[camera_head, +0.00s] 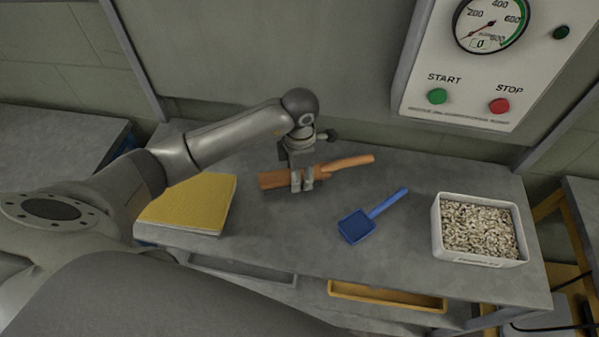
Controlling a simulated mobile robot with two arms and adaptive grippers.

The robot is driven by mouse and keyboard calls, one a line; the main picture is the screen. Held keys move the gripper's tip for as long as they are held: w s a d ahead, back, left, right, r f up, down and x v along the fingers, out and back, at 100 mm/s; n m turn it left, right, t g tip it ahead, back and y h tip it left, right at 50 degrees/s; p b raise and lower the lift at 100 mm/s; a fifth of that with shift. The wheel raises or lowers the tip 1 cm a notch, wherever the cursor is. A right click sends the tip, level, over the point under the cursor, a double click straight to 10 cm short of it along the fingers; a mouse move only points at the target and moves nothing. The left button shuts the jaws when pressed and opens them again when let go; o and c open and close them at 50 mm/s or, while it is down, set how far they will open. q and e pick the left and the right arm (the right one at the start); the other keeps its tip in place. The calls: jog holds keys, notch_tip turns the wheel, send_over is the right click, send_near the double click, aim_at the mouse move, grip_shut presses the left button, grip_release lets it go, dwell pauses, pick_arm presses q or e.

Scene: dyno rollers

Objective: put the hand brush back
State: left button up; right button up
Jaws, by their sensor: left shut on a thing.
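My left gripper (302,181) is shut on the hand brush, which has a brown block and an orange handle (348,163). The brush lies across the jaws, its block to the left and its handle pointing right. It is over the middle of the grey bench top (282,229); I cannot tell whether it touches the surface. My gripper covers part of the block. My right gripper is not in view.
A blue scoop (357,226) lies right of the brush. A white bin of pale pellets (438,232) stands at the right. A START/STOP panel (467,80) hangs behind.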

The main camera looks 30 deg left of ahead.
pick_arm(q)
jog(key=shift+f+b, duration=0.6)
jog(key=shift+f, duration=0.05)
jog(key=o, duration=1.3)
jog(key=shift+r, duration=0.1)
